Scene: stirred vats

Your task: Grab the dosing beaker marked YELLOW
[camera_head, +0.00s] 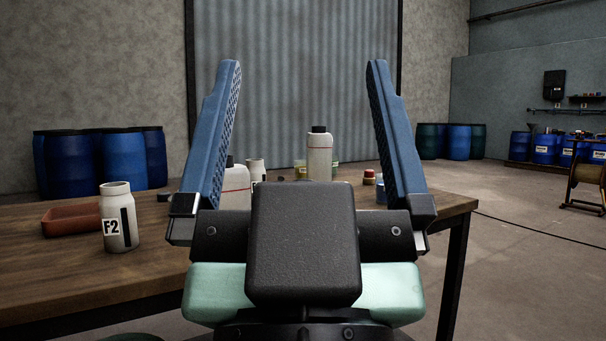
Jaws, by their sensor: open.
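My gripper (304,66) is open and empty, its two blue ridged fingers pointing up and spread wide in front of the table. I cannot read a YELLOW mark on any vessel. My gripper body hides the middle of the tabletop.
On the wooden table (60,275) stand a white bottle marked F2 (117,220), a reddish tray (70,220), a white jug (235,190) and a small red-topped jar (369,177). Blue drums (124,160) stand behind. The floor right of the table is clear nearby.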

